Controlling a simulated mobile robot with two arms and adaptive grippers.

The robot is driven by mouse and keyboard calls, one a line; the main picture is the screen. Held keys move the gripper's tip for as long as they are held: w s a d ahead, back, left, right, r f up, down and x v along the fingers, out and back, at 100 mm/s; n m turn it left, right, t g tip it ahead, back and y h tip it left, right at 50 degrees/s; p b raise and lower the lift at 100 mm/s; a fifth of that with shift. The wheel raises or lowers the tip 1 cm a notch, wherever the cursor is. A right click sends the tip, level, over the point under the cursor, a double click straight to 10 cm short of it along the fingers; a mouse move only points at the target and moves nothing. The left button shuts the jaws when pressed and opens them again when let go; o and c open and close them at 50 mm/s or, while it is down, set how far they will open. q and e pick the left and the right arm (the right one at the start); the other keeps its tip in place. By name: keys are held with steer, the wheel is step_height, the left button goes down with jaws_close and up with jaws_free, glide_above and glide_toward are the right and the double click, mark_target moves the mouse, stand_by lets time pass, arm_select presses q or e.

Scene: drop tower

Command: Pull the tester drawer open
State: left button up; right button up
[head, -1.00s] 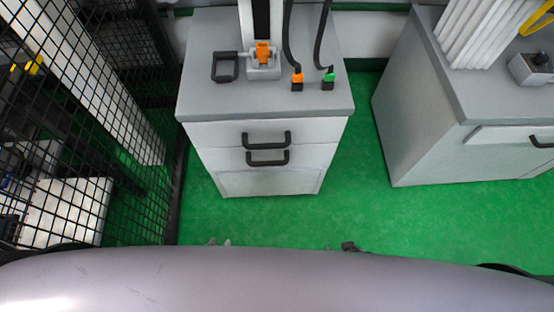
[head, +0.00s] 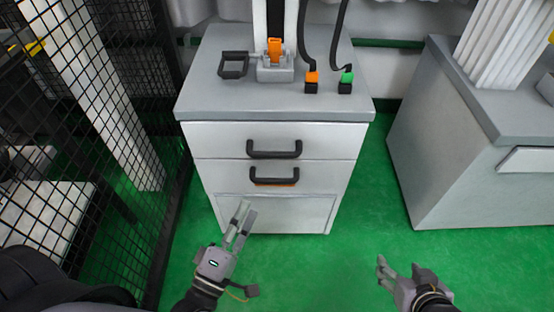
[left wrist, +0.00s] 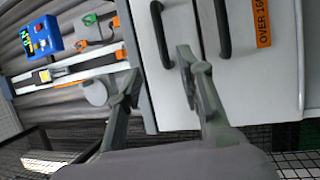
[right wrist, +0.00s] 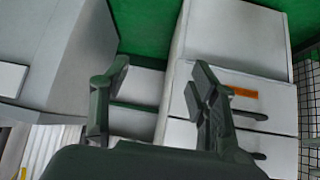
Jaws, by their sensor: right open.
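The grey cabinet (head: 275,212) stands ahead with two stacked drawers, both flush with its front. The upper drawer (head: 215,139) has a black bar handle (head: 274,154). The lower drawer (head: 225,176) has its own black handle (head: 274,179) with an orange label just under it. Which one is the tester drawer I cannot tell. My left gripper (head: 246,210) is open and empty, below and left of the lower handle, in front of the bottom panel. In the left wrist view both handles lie beyond its fingertips (left wrist: 157,68). My right gripper (head: 397,268) is open and empty, right of the cabinet.
A tester column base with an orange clip (head: 274,50) and two cable plugs, orange (head: 311,82) and green (head: 345,82), sit on the cabinet top. Black mesh fencing (head: 95,130) stands at the left. Another grey cabinet (head: 440,160) stands right, with green floor between.

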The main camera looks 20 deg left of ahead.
mark_target(273, 152)
arm_select(q)
steer(key=shift+b+x, duration=0.6)
steer(key=shift+x, duration=7.6)
arm_select(e)
steer(key=w+a+r+t, duration=0.1)
steer(key=w+r+t, duration=0.2)
steer(key=w, duration=0.1)
steer(key=shift+w+a+r+y, duration=0.25)
steer(key=shift+a+r+y, duration=0.15)
arm_select(q)
steer(key=shift+c, duration=0.2)
jaws_close()
